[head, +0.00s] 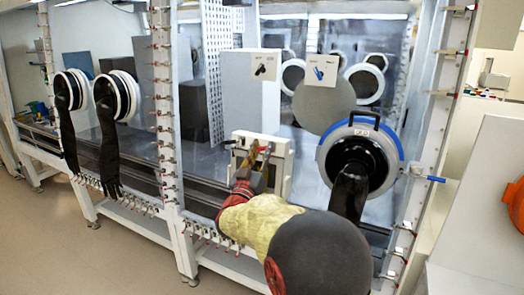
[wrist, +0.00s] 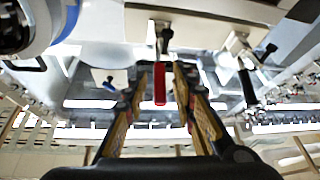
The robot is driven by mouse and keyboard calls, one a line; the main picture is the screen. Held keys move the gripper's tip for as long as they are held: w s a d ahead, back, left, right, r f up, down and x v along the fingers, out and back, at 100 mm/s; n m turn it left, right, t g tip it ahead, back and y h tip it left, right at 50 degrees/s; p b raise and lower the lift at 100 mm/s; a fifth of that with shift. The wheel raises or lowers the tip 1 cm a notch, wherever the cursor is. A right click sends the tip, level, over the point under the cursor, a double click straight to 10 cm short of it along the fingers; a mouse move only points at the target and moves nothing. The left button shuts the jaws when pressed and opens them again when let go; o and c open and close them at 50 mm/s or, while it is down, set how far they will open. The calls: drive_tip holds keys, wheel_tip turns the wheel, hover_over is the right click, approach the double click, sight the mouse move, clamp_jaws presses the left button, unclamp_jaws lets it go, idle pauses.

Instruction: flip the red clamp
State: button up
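The red clamp (wrist: 160,83) shows in the wrist view as a red handle hanging from a dark metal base on a pale panel. My gripper (wrist: 158,78) is open, with a finger on either side of the red handle and gaps visible on both sides. I cannot tell how deep the handle sits between the fingertips. In the head view my gripper (head: 259,154) is in front of a small white box-like door (head: 284,165) on the glovebox front.
A blue-rimmed glove port (head: 361,155) with a black glove is close to the right of my gripper. More gloves (head: 108,140) hang at left. Clamp-lined frame posts (head: 165,110) stand nearby. The floor (head: 60,230) at left is clear.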

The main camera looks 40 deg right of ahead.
clamp_jaws()
idle(0.7)
